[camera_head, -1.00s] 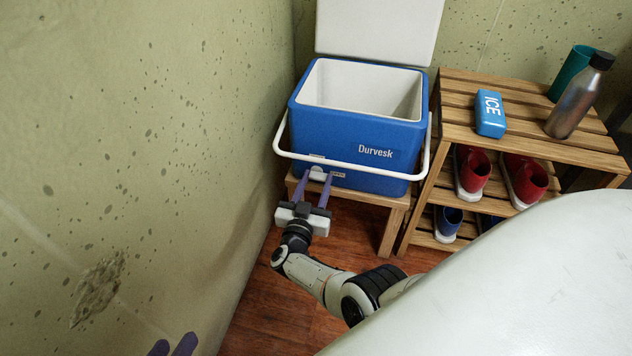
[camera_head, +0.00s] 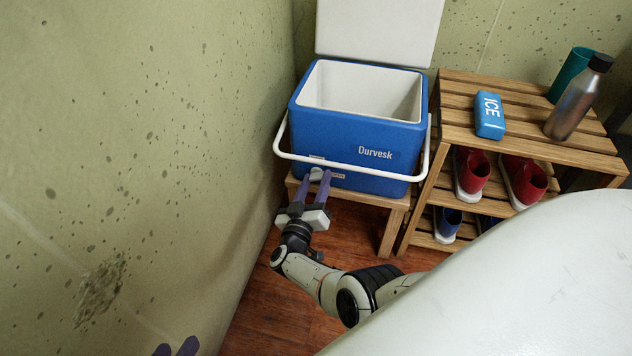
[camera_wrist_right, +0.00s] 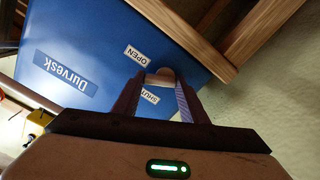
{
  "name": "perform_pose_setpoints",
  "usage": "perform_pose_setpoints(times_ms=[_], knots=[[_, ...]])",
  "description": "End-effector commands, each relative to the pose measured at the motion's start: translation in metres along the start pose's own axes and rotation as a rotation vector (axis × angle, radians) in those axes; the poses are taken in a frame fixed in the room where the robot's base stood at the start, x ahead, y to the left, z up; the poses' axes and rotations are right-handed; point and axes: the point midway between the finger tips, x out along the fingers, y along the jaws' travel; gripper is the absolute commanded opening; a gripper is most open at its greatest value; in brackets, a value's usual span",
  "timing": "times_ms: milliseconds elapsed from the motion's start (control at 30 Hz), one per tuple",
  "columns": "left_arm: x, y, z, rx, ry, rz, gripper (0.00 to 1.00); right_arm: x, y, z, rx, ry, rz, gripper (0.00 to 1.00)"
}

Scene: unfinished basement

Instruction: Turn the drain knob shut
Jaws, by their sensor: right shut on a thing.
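The blue cooler (camera_head: 345,145) stands with its white lid (camera_head: 380,25) up. Its small pale drain knob (camera_head: 317,174) is low on the front, at the left. In the right wrist view, the knob (camera_wrist_right: 161,76) sits between the purple fingers of my right gripper (camera_wrist_right: 160,90), which is shut on it. An OPEN label (camera_wrist_right: 135,54) and a partly hidden SHUT label (camera_wrist_right: 150,96) flank the knob. The knob's exact pointing is hard to tell. My left gripper (camera_head: 175,349) shows only two spread fingertips at the bottom edge, empty.
The cooler stands on a low wooden stool (camera_head: 391,225), its white handle (camera_head: 350,169) hanging across the front. A slatted rack (camera_head: 455,133) at the right holds a blue ice pack (camera_head: 490,115), a bottle (camera_head: 580,100) and shoes. A wall (camera_head: 150,150) is close at the left.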

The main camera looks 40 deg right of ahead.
Motion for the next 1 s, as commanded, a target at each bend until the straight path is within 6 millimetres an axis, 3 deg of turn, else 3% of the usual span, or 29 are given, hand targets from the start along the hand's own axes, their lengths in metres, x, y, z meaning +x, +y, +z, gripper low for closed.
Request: perform_pose_setpoints(times_ms=[1000], knots=[[0.0002, -0.0014, 0.0004, 0.002, -0.004, -0.005, 0.31, -0.0015, -0.0037, -0.0052, -0.913, -0.004, -0.002, 0.17]])
